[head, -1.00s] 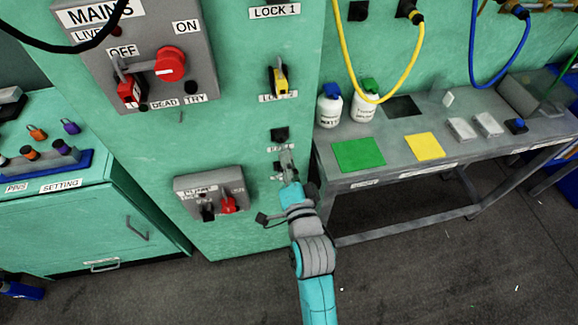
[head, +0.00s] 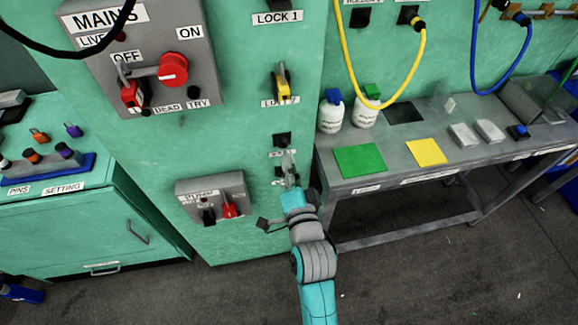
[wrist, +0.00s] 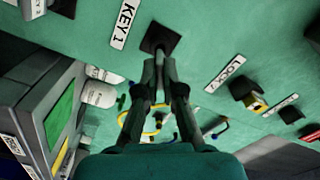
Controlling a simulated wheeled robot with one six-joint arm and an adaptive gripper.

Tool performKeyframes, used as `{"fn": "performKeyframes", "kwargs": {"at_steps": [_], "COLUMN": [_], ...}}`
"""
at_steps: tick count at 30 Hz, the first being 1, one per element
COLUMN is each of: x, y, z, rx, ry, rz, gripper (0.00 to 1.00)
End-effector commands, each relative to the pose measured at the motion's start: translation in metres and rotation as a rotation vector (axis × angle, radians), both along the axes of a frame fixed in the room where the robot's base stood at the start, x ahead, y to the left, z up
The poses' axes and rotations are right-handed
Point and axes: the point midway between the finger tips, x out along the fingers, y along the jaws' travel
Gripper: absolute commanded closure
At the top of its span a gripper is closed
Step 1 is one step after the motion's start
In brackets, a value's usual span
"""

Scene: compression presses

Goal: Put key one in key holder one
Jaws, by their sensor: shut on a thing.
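My gripper (head: 290,166) is in front of the green cabinet, just below a small black square holder (head: 282,139). In the wrist view my gripper (wrist: 160,66) points at the black holder (wrist: 160,39), which sits beside the label KEY 1 (wrist: 126,24). The fingers are nearly together on a small dark piece (wrist: 160,56), which I take to be key one. The fingers hide most of it. Its tip overlaps the holder in the picture; I cannot tell whether it touches or is inside.
A red-and-black switch box (head: 213,198) is left of my arm. The MAINS panel (head: 150,60) is above it. A yellow lock (head: 283,86) hangs above the holder. A grey bench (head: 400,170) with bottles and pads stands on the right.

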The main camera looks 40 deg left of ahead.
Motion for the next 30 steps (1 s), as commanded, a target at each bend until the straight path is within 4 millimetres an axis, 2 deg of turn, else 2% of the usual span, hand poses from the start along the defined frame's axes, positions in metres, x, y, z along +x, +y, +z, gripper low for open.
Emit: {"fn": "performKeyframes", "kwargs": {"at_steps": [30], "x": [0.0061], "y": [0.0072], "z": [-0.0004], "rx": [0.0], "ry": [0.0], "rz": [0.0], "gripper": [1.0]}}
